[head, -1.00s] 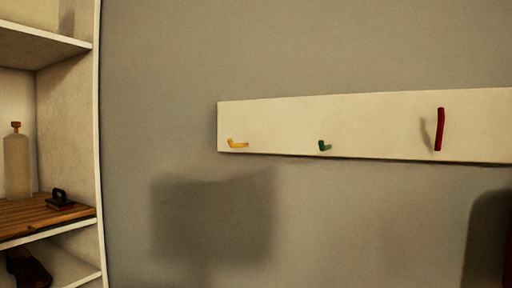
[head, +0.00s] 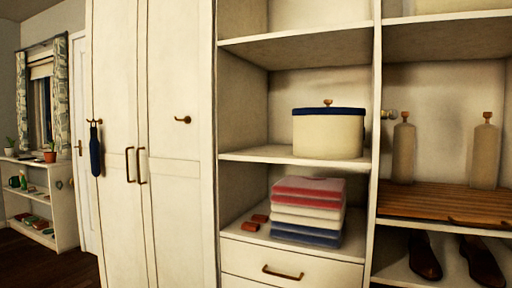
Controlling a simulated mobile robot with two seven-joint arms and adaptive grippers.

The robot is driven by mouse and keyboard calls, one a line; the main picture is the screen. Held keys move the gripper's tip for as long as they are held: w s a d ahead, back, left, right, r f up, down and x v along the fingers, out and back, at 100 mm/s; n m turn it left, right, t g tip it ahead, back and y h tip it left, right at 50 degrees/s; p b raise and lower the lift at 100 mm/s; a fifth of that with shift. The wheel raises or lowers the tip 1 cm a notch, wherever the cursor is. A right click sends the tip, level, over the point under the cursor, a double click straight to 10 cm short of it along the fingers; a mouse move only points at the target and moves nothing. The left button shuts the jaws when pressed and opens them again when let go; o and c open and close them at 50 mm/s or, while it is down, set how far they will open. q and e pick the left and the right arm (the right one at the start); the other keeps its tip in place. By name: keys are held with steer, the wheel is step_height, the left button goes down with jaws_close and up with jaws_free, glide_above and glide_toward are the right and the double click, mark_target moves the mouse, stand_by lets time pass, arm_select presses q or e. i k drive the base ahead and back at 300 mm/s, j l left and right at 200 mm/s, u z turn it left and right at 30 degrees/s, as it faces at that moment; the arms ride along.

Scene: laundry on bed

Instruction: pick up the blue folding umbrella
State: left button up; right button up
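A narrow dark blue thing (head: 95,152) hangs upright from a hook on the left wardrobe door in the head view. It looks like the blue folding umbrella, but it is small and I cannot be certain. Neither of my grippers is in view.
A white wardrobe (head: 150,215) with shut doors stands left of centre. Open shelves on the right hold a lidded box (head: 328,133), folded towels (head: 308,210), bottles (head: 403,152) and brown shoes (head: 424,256). A low shelf (head: 62,205) stands at far left; dark floor (head: 45,268) shows before it.

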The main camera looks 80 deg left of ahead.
mark_target(94, 144)
steer(key=u, duration=3.65)
steer(key=i+j+z, duration=0.1)
steer(key=i+j, duration=0.15)
steer(key=i, duration=0.3)
steer(key=i+j+z, duration=0.15)
steer(key=i+j, duration=0.2)
steer(key=i, duration=0.2)
